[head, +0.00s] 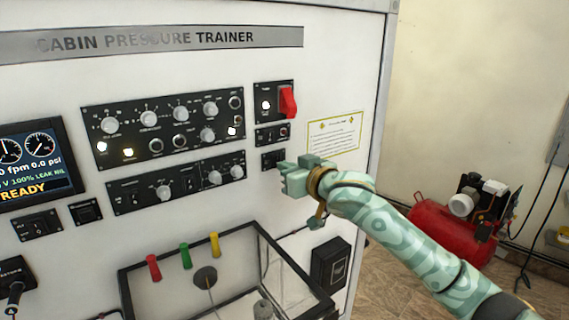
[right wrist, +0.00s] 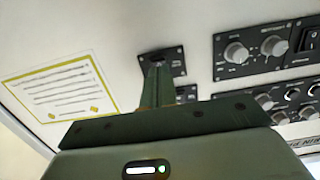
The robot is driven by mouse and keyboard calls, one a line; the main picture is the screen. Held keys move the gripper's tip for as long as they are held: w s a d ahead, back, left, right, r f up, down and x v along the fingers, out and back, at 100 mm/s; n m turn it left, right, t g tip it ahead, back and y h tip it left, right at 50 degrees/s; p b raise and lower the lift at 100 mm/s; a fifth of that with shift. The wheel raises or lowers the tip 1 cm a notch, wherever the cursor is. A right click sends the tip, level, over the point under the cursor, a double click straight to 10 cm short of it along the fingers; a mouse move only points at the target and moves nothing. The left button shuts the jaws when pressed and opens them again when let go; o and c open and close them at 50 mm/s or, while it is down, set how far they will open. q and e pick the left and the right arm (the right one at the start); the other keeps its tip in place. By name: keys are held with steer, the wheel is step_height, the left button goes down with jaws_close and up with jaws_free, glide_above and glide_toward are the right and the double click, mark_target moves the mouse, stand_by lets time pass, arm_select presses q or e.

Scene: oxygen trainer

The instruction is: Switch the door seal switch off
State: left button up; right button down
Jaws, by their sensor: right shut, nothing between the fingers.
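My right gripper (head: 284,176) is shut and empty. Its fingertips are at the lower right of a small black switch panel (head: 268,159) on the white trainer face, and partly cover it. In the right wrist view the closed fingers (right wrist: 157,88) point up at a small black panel (right wrist: 177,57), overlapping its lower part. Contact cannot be told. The panel's lettering is too small to read, so I cannot confirm that it is the door seal switch, and its switch position is hidden. My left gripper is not in view.
Above the small panel are another switch panel (head: 272,135) and a red guarded switch (head: 287,101). Knob panels (head: 176,180) lie to the left. A yellow-bordered notice (head: 335,134) is at right. A clear-walled box (head: 262,235) juts out below.

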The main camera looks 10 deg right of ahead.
steer(key=shift+w+a+f, duration=0.1)
steer(key=shift+w+a, duration=0.2)
steer(key=shift+w, duration=0.35)
